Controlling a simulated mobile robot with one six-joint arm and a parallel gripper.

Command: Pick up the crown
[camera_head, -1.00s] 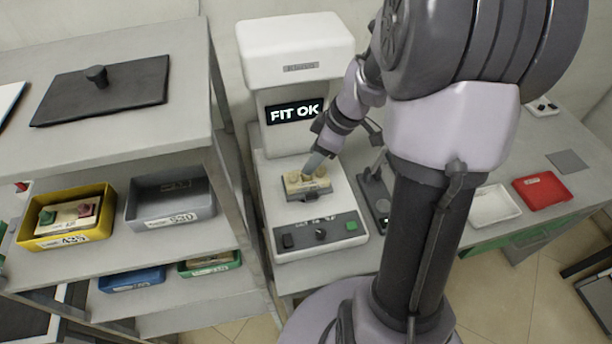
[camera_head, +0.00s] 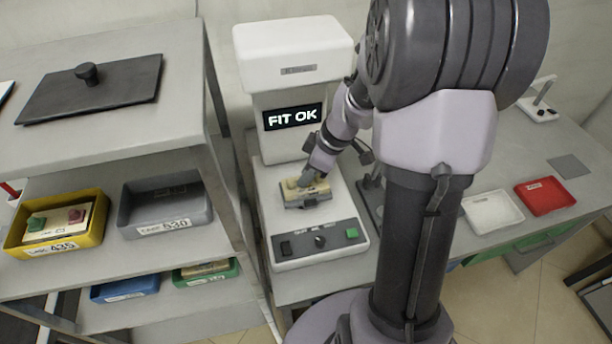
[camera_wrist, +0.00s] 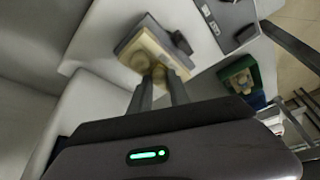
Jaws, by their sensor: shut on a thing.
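A cream dental model (camera_head: 292,188) sits in a grey holder (camera_head: 306,203) on the white machine's base. It also shows in the wrist view (camera_wrist: 150,45), with rounded raised parts on top. My gripper (camera_head: 304,182) reaches down onto the model from the upper right. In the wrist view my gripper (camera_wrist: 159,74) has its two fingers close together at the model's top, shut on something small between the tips. The crown is mostly hidden by the fingertips, and I cannot make out its outline. I cannot tell whether it is clear of the model.
The white machine (camera_head: 292,45) has a screen reading "FIT OK" and a front control panel (camera_head: 318,243). To the left, a shelf holds a yellow tray (camera_head: 55,245) and a grey tray (camera_head: 165,218). To the right are a white tray (camera_head: 493,212) and a red tray (camera_head: 545,196).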

